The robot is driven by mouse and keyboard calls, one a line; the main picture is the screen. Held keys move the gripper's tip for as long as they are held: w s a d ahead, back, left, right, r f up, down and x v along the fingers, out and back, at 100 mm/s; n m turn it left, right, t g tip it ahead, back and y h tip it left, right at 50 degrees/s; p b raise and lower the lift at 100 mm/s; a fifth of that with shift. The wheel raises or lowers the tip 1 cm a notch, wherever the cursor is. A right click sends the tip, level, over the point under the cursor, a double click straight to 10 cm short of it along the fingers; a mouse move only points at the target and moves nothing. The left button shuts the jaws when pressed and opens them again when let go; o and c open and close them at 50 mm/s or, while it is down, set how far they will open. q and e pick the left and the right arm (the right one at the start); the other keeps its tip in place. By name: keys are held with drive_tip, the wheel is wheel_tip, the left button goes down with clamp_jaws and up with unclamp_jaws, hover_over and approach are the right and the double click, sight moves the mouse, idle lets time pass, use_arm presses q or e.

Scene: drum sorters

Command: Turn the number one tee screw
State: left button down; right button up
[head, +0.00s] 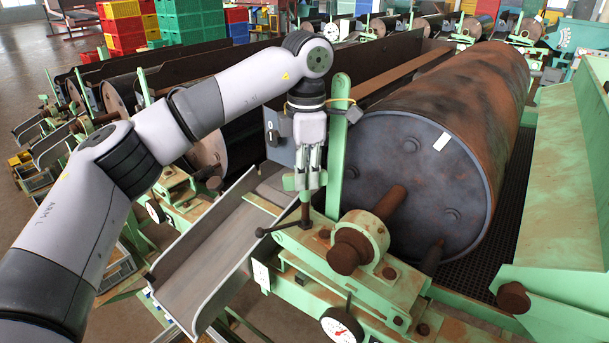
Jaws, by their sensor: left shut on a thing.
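The tee screw (304,213) stands upright on the green frame at the near end of the nearest drum. It has a rusty shaft and a thin dark crossbar with a ball end, sticking out low to the left. My left gripper (305,186) points straight down over it, its fingers closed around its top beside a pale green piece. The exact contact is partly hidden by the fingers. I cannot read a number marking this screw. My right gripper is out of view.
A large rusty drum (452,120) lies behind to the right. A green upright lever (339,140) stands close to my left gripper's right. A grey metal chute (215,252) slopes left, and a dial gauge (342,327) sits low in front. More drum sorters stand behind.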

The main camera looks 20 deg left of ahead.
use_arm(q)
drive_tip(key=shift+d+f+n, duration=0.1)
drive_tip(key=shift+d+n, duration=0.1)
drive_tip(key=shift+n, duration=0.8)
drive_tip(key=c, duration=2)
unclamp_jaws()
drive_tip(key=shift+c, duration=0.2)
drive_tip(key=o, duration=0.4)
drive_tip(key=shift+s+d, duration=0.1)
drive_tip(key=shift+d, duration=0.1)
drive_tip(key=shift+a, duration=0.15)
drive_tip(key=shift+a+r, duration=0.1)
drive_tip(key=shift+r, duration=0.15)
wheel_tip(320, 180, up, 12)
drive_tip(key=shift+f, duration=0.15)
